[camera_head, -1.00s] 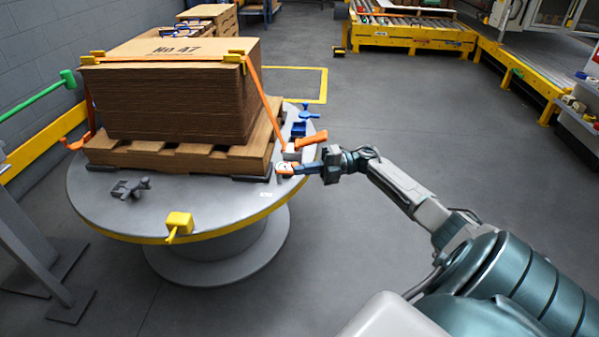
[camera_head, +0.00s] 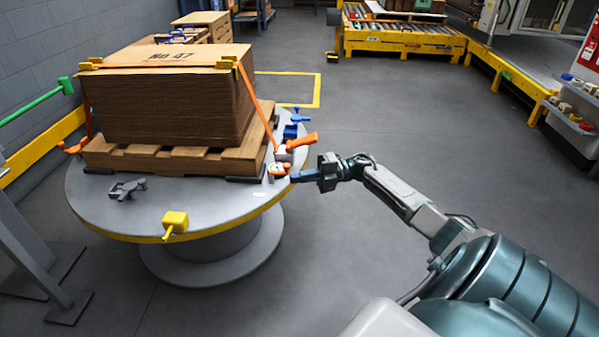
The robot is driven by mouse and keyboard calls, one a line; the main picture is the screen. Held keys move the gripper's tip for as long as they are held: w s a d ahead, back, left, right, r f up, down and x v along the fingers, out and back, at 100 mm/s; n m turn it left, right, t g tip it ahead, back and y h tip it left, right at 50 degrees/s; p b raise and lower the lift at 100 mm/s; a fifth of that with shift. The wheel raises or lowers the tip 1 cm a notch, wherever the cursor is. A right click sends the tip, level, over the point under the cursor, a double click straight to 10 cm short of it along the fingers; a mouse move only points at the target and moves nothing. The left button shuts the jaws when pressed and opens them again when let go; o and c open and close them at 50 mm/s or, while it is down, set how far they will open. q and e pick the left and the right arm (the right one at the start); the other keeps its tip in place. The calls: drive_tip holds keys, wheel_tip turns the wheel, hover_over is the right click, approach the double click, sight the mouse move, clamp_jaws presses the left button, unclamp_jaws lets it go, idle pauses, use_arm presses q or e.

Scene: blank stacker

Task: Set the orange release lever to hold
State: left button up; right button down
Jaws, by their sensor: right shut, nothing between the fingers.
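The orange release lever (camera_head: 302,142) sticks out to the right from a grey bracket at the right edge of the round grey turntable (camera_head: 215,203), tilted slightly up. A small white dial with an orange rim (camera_head: 279,170) sits just below it; its markings are too small to read. My right gripper (camera_head: 293,178) is shut and empty, with its blue fingertips just right of the dial and below the lever, apart from the lever. My left gripper is not in view.
A strapped cardboard stack (camera_head: 175,105) stands on a wooden pallet (camera_head: 180,160) on the turntable. A blue clamp (camera_head: 292,130) is behind the lever. A yellow block (camera_head: 175,222) and a grey clamp (camera_head: 127,189) sit at the front.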

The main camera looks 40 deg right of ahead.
drive_tip(key=s+d, duration=0.2)
drive_tip(key=d, duration=0.7)
drive_tip(key=shift+s+f, duration=0.15)
